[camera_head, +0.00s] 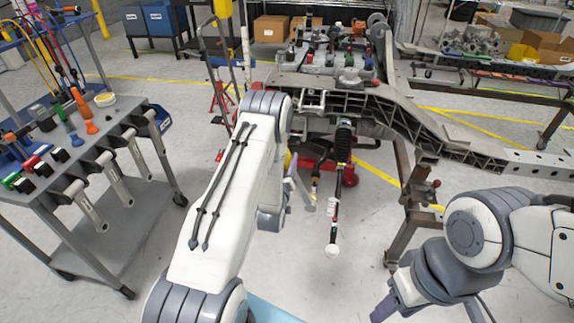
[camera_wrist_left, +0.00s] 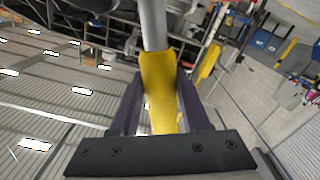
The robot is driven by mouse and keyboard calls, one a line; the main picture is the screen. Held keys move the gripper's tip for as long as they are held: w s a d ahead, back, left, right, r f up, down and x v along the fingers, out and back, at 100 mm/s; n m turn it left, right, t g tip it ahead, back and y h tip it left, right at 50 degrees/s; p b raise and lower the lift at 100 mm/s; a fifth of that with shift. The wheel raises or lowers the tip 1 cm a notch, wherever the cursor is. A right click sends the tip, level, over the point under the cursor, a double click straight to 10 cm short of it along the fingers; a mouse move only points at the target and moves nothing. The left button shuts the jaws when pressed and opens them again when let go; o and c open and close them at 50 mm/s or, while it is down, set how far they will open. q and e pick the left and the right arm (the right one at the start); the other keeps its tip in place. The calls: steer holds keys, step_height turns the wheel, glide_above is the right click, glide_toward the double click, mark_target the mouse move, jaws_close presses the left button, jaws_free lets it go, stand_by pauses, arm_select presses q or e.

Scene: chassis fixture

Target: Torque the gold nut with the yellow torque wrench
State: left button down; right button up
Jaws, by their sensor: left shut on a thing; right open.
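The yellow torque wrench (camera_wrist_left: 160,88) fills the middle of the left wrist view, with a yellow grip and a grey shaft running up out of the picture. My left gripper (camera_wrist_left: 157,105) is shut on the yellow grip, one dark finger on each side. In the head view my left arm largely hides this gripper and the wrench. My right gripper (camera_head: 384,307) is low in the head view, apart from the chassis; only part of its purple finger shows. It is open. I cannot make out the gold nut in either view.
The grey chassis frame (camera_head: 405,113) stands on a brown stand beyond my left arm. A shock absorber (camera_head: 343,150) hangs from it. A tool cart (camera_head: 125,205) with wrenches hanging from its side stands at the left. Floor between cart and chassis is partly open.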

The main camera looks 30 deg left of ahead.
arm_select(q)
steer(key=x, duration=0.6)
steer(key=shift+w+r+b, duration=0.15)
steer(key=shift+b, duration=0.3)
steer(key=shift+b+x, duration=0.45)
steer(key=shift+x, duration=0.55)
stand_by(0.5)
steer(key=shift+w+d+r, duration=0.15)
steer(key=shift+w+d, duration=0.05)
steer(key=shift+d, duration=0.15)
steer(key=shift+w+d+r+m, duration=0.1)
steer(key=shift+d+m, duration=0.25)
steer(key=shift+m, duration=0.05)
steer(key=shift+d, duration=0.15)
stand_by(0.3)
steer(key=shift+w+d+r+m, duration=0.2)
steer(key=shift+d+m, duration=0.2)
steer(key=shift+d, duration=0.15)
steer(key=shift+d, duration=0.15)
